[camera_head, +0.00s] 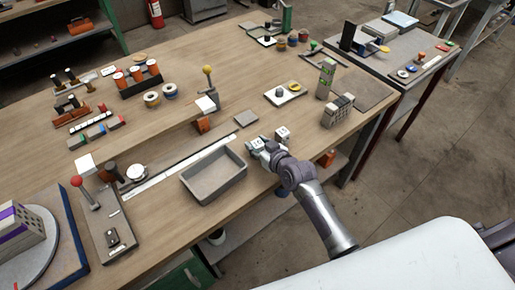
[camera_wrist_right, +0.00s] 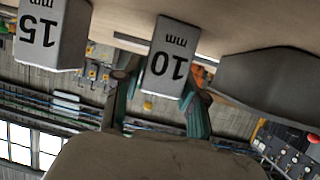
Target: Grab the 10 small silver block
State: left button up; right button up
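The small silver block marked "10 mm" (camera_wrist_right: 171,58) stands on the table in the right wrist view, where the picture is upside down. My right gripper (camera_wrist_right: 160,88) has one finger on each side of it, very close to its faces. Whether the fingers press on it cannot be told. In the head view the right gripper (camera_head: 256,145) is at the block's place near the front of the table and partly hides it. A similar block marked "15 mm" (camera_wrist_right: 50,35) stands beside it, also seen in the head view (camera_head: 282,133). My left gripper is not in view.
A grey open tray (camera_head: 214,176) lies left of my right gripper, close by. A flat grey plate (camera_head: 246,119) lies behind. A white board with a yellow piece (camera_head: 286,94) and a grey hollow brick (camera_head: 338,110) stand further right. Bare wood lies between them.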

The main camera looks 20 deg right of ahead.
grip_shut()
